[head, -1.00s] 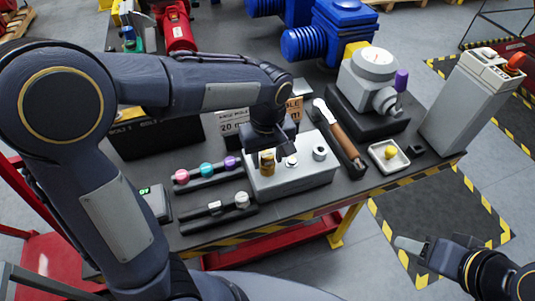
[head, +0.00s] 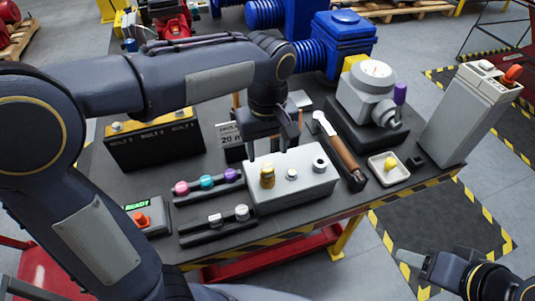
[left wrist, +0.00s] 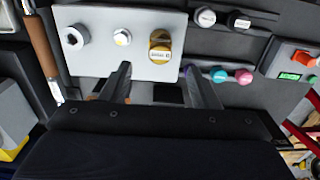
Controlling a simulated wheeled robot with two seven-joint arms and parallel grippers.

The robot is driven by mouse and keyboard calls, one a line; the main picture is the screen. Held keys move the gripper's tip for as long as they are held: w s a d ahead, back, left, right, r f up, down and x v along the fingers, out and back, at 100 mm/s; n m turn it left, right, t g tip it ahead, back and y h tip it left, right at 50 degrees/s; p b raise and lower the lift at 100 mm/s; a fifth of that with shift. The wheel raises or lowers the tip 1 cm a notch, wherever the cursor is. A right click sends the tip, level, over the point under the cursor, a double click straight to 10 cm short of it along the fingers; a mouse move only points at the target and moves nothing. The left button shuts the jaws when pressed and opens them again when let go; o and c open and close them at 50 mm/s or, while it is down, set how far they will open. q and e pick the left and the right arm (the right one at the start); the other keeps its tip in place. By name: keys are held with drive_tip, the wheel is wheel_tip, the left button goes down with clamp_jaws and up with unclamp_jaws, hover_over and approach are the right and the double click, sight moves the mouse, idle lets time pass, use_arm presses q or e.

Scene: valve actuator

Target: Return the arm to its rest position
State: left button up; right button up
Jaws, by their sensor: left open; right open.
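My left gripper (head: 274,146) is open and empty, above the back edge of a grey block (head: 322,182) on the dark table. In the left wrist view its two fingers (left wrist: 160,88) are spread apart, with nothing between them. The block carries a brass fitting (head: 267,176), a white-topped bolt (head: 292,174) and a grey knob (head: 320,162). The brass fitting also shows in the left wrist view (left wrist: 160,46), apart from the fingers. My right gripper (head: 412,250) is at the lower right, out over the floor and away from the table.
A rack with pink, teal and purple knobs (head: 206,182) and a box with a red button and green display (head: 148,216) are at left. A brown-handled wrench (head: 340,150), a white tray (head: 399,174) and a grey valve actuator (head: 366,92) are at right.

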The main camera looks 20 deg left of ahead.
idle(0.5)
use_arm(q)
drive_tip(key=s+a+f+m+t+h, duration=0.1)
drive_tip(key=s+a, duration=0.3)
drive_tip(key=s, duration=0.4)
drive_tip(key=s+a+f+m+t+h, duration=0.2)
drive_tip(key=s+a+m+t, duration=0.2)
drive_tip(key=s, duration=0.4)
drive_tip(key=shift+s+a+f+t+h, duration=0.2)
drive_tip(key=shift+a+t+h, duration=0.15)
drive_tip(key=shift+a, duration=0.25)
